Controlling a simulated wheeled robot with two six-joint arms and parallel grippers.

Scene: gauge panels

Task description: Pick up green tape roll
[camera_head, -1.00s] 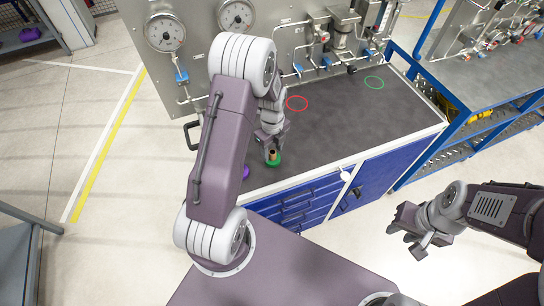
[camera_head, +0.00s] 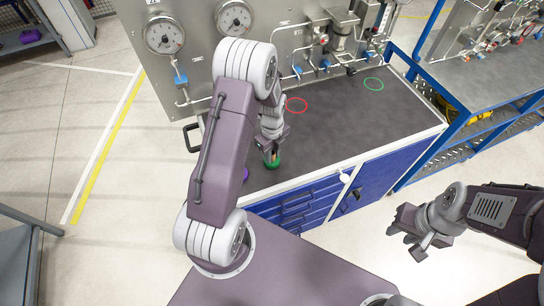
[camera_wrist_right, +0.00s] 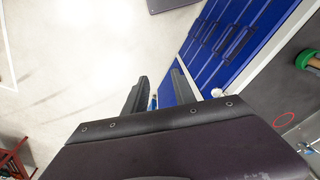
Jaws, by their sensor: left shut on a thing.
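The green tape roll (camera_head: 272,164) is at the front left of the dark worktop, and a brown core shows at its middle. It also shows at the right edge of the right wrist view (camera_wrist_right: 304,60). My left gripper (camera_head: 270,154) is right over the roll, pointing down, shut on it. The fingers and arm hide part of it, and I cannot tell whether it is clear of the worktop. My right gripper (camera_head: 407,238) is open and empty, out in front of the bench; its fingers (camera_wrist_right: 160,88) stand apart in the right wrist view.
A gauge panel (camera_head: 275,45) stands behind. The worktop's middle and right are clear.

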